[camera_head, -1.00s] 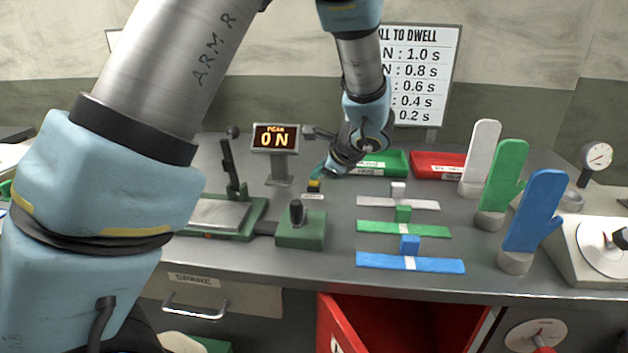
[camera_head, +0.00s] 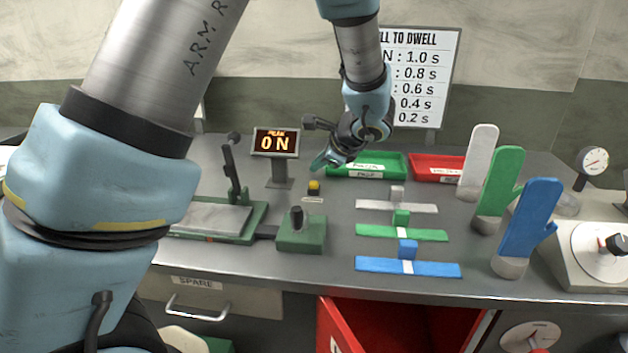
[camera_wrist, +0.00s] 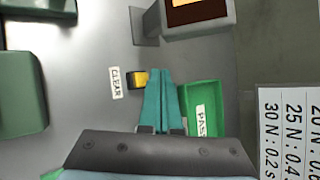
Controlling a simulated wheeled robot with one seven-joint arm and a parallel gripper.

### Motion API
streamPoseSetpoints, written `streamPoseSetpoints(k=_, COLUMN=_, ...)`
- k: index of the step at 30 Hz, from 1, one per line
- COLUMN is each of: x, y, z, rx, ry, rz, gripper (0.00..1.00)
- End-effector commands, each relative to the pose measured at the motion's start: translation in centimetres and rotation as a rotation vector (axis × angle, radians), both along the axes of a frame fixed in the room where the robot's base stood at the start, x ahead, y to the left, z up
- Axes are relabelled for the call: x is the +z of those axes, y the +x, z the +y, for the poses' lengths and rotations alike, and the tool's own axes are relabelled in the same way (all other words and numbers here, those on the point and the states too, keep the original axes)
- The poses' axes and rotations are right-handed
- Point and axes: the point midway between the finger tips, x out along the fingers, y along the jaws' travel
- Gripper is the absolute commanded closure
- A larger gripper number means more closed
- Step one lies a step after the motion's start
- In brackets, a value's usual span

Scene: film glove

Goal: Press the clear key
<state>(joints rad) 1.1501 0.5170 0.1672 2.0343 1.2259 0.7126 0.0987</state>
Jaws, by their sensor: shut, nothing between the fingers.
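The clear key is a small yellow button on a dark base (camera_head: 314,187), standing on the bench in front of the display; its label lies on its near side. The wrist view shows the key (camera_wrist: 139,79) and its CLEAR label (camera_wrist: 116,83) just left of my fingertips. My gripper (camera_head: 321,162) has its teal fingers shut with nothing between them. It is above and a little behind the key in the head view, apart from it. The fingers also show in the wrist view (camera_wrist: 160,75). The display (camera_head: 275,142) reads PEAK 0 N.
A green PASS tray (camera_head: 385,171) and a red tray (camera_head: 432,176) stand behind. A green block with a black knob (camera_head: 300,238) and a lever press (camera_head: 225,218) are at left. Colored strips and upright gloves (camera_head: 503,178) stand at right. A red drawer (camera_head: 400,325) is open below.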

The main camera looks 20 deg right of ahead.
Motion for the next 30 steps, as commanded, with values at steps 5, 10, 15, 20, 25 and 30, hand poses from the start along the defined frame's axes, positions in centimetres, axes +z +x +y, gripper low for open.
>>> streamPoseSetpoints(k=5, x=2.2, y=0.0, z=0.0, rx=0.000, ry=-0.001, rz=-0.001, gripper=1.00)
streamPoseSetpoints(k=10, x=3.5, y=0.0, z=0.0, rx=-0.001, ry=0.000, rz=-0.001, gripper=1.00)
streamPoseSetpoints(k=15, x=3.5, y=0.0, z=0.0, rx=0.000, ry=0.000, rz=0.000, gripper=1.00)
streamPoseSetpoints(k=20, x=3.4, y=0.0, z=0.0, rx=0.000, ry=0.000, rz=0.000, gripper=1.00)
streamPoseSetpoints(k=25, x=3.4, y=0.0, z=0.0, rx=0.000, ry=0.000, rz=0.000, gripper=1.00)
streamPoseSetpoints(k=30, x=3.4, y=0.0, z=0.0, rx=0.000, ry=0.000, rz=0.000, gripper=1.00)
